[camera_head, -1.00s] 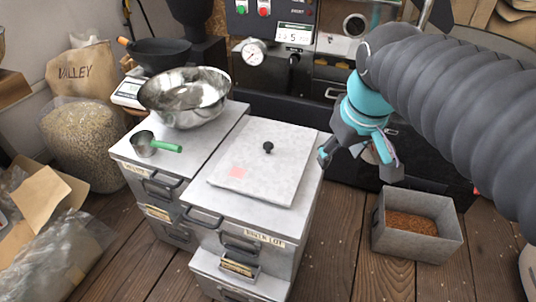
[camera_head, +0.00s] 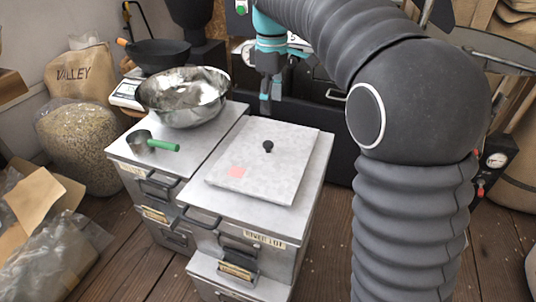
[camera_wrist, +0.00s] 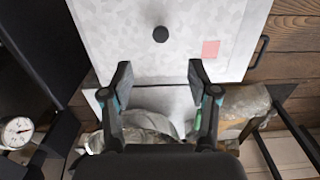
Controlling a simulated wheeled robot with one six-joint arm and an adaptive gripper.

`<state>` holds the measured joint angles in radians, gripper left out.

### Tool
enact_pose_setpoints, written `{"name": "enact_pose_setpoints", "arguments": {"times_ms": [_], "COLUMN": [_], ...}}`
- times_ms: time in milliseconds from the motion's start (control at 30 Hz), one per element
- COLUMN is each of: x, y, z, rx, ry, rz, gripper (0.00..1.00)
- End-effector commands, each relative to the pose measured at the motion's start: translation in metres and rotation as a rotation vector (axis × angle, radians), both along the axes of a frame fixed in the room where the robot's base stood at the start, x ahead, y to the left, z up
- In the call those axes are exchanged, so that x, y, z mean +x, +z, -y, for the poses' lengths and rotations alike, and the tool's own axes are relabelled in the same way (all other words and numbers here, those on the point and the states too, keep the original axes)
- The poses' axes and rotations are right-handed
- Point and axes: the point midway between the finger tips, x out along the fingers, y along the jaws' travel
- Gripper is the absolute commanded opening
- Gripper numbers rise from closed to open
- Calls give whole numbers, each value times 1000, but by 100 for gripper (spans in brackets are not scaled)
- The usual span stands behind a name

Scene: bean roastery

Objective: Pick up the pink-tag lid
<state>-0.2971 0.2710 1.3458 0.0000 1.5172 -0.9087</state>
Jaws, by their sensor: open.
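The pink-tag lid (camera_head: 258,180) is a flat light-grey plate with a small black knob (camera_head: 268,146) and a pink square tag (camera_head: 237,172). It lies on top of the right-hand metal bin cabinet. In the wrist view the lid (camera_wrist: 120,38) fills the upper middle, with its knob (camera_wrist: 160,34) ahead of the fingers and the pink tag (camera_wrist: 210,48) to the right. My gripper (camera_head: 270,98) is open and empty, pointing down above and behind the lid's far edge. In the wrist view its two fingers (camera_wrist: 158,80) are spread apart, short of the knob and not touching it.
A steel bowl (camera_head: 183,97) and a green-handled scoop (camera_head: 150,143) stand on the left cabinet (camera_head: 190,155). The dark roaster stands close behind my gripper.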

Motion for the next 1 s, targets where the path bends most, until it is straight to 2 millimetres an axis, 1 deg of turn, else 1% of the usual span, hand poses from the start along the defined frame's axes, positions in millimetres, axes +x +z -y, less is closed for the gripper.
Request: {"name": "enact_pose_setpoints", "arguments": {"times_ms": [167, 400, 533, 633, 867, 1000], "x": [4, 3, 3, 4, 4, 3], "y": [-13, -57, -76, -84, -95, -111], "z": [-4, -4, -4, -4, -5, -7], "rx": [-3, -3, -3, -2, -2, -3], "ry": [22, 21, 21, 20, 20, 20], "rz": [-11, -10, -10, -8, -8, -10], "gripper": [60, 60, 60, 60, 60, 60]}}
